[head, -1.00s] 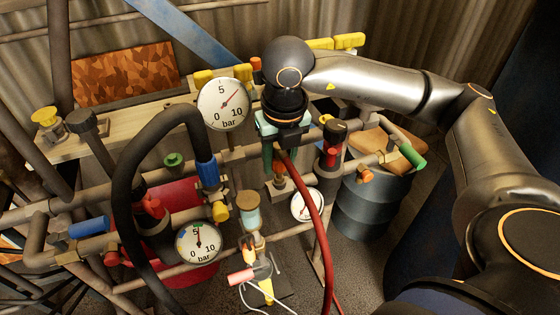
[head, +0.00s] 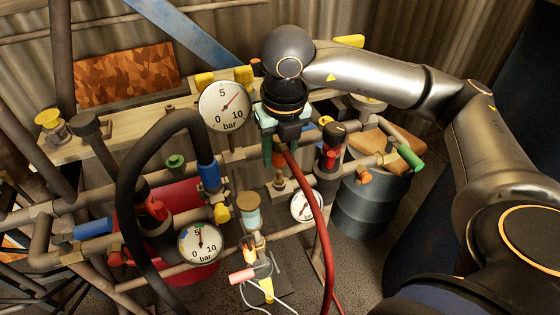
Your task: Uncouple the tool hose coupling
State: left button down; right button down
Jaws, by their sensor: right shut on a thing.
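My right gripper (head: 281,147) points down at the pipework in the middle of the head view. It is shut on the upper end of the red hose (head: 319,215), where the tool hose coupling seems to be. The fingers and wrist hide most of that coupling, so I cannot tell whether its halves are joined or apart. The red hose curves down from the fingers to the bottom edge. My left gripper is not in view.
Left of my gripper are a large gauge (head: 223,105) and a black hose (head: 130,190) with a blue fitting (head: 209,175). A lower gauge (head: 199,242), a green-handled valve (head: 411,158) and a dark drum (head: 362,205) stand around the pipes. Brown floor shows between them.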

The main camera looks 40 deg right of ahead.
jog(key=shift+r+p, duration=1)
jog(key=shift+r, duration=0.7)
